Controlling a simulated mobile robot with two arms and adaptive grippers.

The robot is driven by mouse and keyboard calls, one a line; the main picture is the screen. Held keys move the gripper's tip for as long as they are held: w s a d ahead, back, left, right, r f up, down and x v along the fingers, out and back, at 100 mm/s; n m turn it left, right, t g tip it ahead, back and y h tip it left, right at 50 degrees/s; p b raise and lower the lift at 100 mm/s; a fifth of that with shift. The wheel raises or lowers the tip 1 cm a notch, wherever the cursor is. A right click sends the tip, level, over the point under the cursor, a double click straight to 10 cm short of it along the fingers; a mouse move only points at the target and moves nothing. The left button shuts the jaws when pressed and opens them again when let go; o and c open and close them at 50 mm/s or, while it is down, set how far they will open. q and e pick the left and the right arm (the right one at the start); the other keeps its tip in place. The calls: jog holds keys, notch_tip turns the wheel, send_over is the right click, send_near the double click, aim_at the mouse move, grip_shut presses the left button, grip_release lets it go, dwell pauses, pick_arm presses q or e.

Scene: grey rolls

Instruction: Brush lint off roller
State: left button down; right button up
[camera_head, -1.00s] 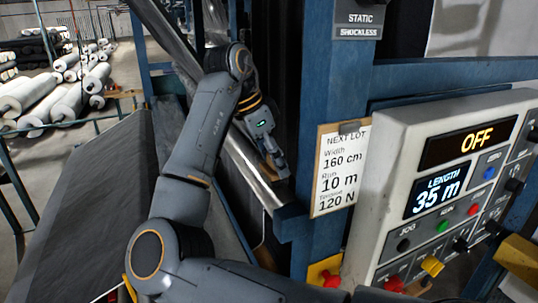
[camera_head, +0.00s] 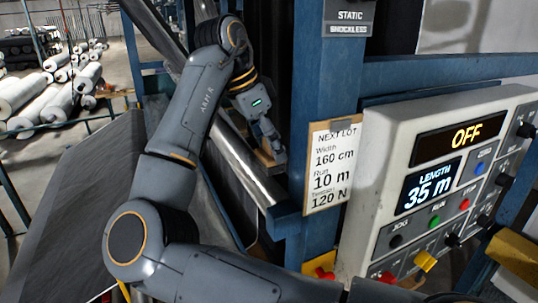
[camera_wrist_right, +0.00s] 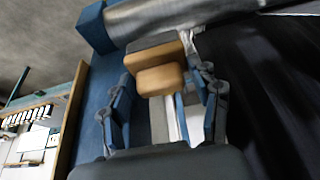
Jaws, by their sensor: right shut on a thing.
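The roller (camera_head: 240,160) is a shiny metal cylinder running diagonally beside the blue frame post. It also shows at the top of the right wrist view (camera_wrist_right: 180,15). My right gripper (camera_head: 268,143) is shut on a wooden-backed brush (camera_wrist_right: 160,77), which lies between its fingers in the wrist view. The brush is close to the roller's near end; I cannot tell whether it touches. The brush's underside is hidden, and I make out no lint on the roller. My left gripper is out of view.
A control panel (camera_head: 440,165) reads OFF and 35 m at the right. A lot card (camera_head: 332,165) hangs on the blue post (camera_head: 325,80) close to my right gripper. Dark sheet material (camera_head: 85,200) slopes at the left. White rolls (camera_head: 45,100) lie on the floor behind.

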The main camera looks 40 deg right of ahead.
jog(key=shift+r, duration=1.05)
jog(key=shift+r, duration=1.55)
jog(key=shift+d, duration=0.1)
